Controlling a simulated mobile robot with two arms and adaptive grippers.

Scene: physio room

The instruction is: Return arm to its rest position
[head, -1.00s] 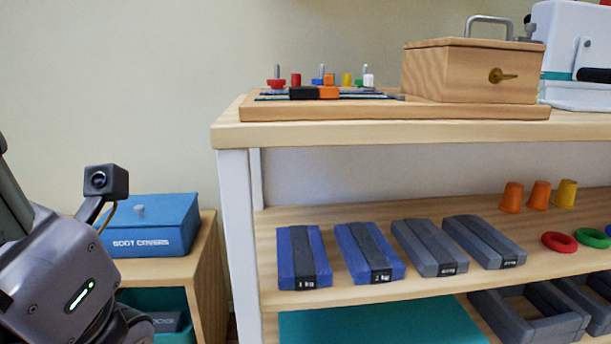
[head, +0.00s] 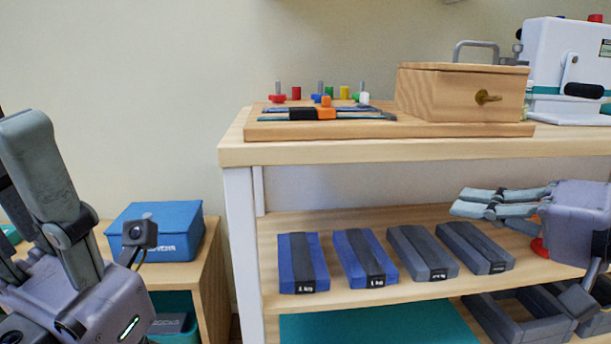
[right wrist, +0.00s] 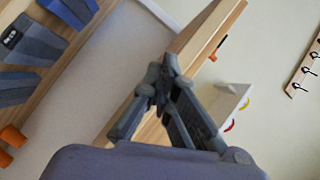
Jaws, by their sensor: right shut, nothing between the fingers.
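My right gripper (head: 466,202) reaches in from the right edge in the head view, its fingers pointing left in front of the shelf unit's middle shelf. It is shut and empty; in the right wrist view its fingertips (right wrist: 162,85) meet. It covers the place of the cups and most of a red ring (head: 539,248). My left gripper (head: 45,165) stands large at the left edge with a finger pointing up, beside the blue box. It is partly cut off by the frame, so its opening does not show clearly.
The shelf unit (head: 300,151) carries a wooden box (head: 455,95), a peg board and a white device (head: 565,65) on top. Blue and grey weights (head: 303,262) lie on the middle shelf. A blue box (head: 175,225) sits on a low cabinet. The wall area above the cabinet is free.

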